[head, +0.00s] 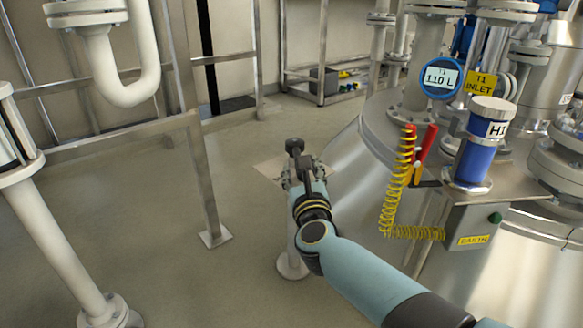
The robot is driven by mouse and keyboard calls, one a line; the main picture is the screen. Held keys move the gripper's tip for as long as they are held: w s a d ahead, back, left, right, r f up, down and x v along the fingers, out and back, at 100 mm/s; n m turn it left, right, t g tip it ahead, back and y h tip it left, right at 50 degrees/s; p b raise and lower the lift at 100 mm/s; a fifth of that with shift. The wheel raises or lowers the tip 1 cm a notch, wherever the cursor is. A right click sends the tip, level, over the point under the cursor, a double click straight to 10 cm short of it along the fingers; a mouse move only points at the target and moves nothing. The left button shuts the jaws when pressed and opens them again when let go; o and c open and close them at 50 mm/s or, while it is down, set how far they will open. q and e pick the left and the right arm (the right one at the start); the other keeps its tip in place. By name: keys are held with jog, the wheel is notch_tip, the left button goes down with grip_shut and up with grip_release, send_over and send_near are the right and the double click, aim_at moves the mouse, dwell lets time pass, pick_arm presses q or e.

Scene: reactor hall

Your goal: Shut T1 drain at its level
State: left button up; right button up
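The round blue-rimmed T1 gauge (441,77) reads 110 L at the upper right, beside a yellow T1 INLET tag (481,83). The large steel vessel (350,172) stands below and behind them. My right arm reaches in from the lower right. Its gripper (302,172) is at a dark, knob-topped part (295,148) above a pale post with a round foot (292,266). I cannot tell whether the gripper touches or holds that part, as the arm hides much of it. No drain label is readable. My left gripper is out of view.
A blue canister (477,155), a coiled yellow cable (390,205) and a box marked EARTH (470,235) are right of the arm. A metal railing post (205,185) and white pipes (55,235) stand at left. Open floor (150,270) lies between.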

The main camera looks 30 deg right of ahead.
jog(key=shift+x, duration=1.45)
grip_shut()
